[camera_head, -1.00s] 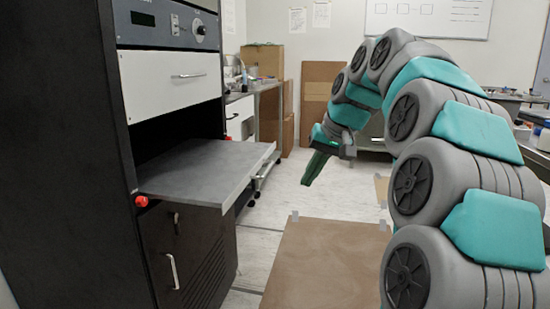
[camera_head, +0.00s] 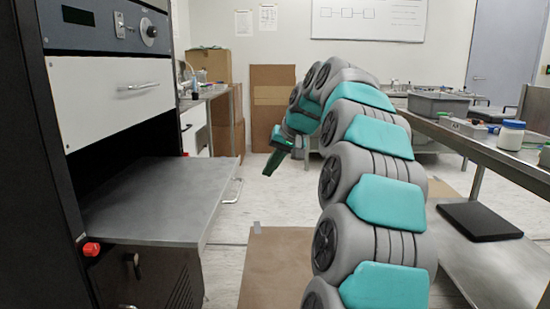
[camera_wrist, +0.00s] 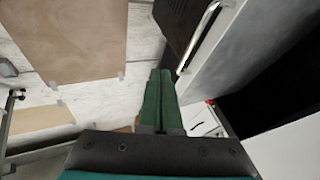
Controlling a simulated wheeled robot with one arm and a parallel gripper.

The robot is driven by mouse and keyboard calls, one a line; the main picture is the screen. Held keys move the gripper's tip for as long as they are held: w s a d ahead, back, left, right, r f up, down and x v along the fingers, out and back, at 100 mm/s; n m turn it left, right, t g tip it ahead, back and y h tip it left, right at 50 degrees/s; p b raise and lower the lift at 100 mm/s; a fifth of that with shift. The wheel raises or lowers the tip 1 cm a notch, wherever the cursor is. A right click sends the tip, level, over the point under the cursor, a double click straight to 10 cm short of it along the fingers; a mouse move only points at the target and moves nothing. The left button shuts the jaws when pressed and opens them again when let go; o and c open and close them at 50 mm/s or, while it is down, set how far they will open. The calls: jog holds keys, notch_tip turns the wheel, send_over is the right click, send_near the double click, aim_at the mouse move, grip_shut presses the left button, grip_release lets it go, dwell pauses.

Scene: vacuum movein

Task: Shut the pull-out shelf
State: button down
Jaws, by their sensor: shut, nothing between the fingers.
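The pull-out shelf (camera_head: 160,195) is a grey metal plate. It sticks out of the dark cabinet (camera_head: 40,130) below a white drawer, with a dark opening behind it. A bar handle (camera_head: 233,189) shows beside the shelf's outer edge. My gripper (camera_head: 270,174) is to the right of the shelf, apart from it, with its green fingers pointing down. In the wrist view the fingers (camera_wrist: 159,78) are together and empty. There the shelf's grey surface (camera_wrist: 235,55) and a bar handle (camera_wrist: 203,32) lie to the right of the fingers.
A red knob (camera_head: 91,249) sits on the cabinet below the shelf. A steel table (camera_head: 490,150) with a tub and jars stands at the right. Cardboard boxes (camera_head: 210,65) are at the back. A brown sheet (camera_head: 275,265) lies on the floor, with open floor around it.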

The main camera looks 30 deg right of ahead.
jog(key=w+a+f, duration=0.3)
jog(key=w+a, duration=0.1)
jog(key=shift+f+p, duration=0.35)
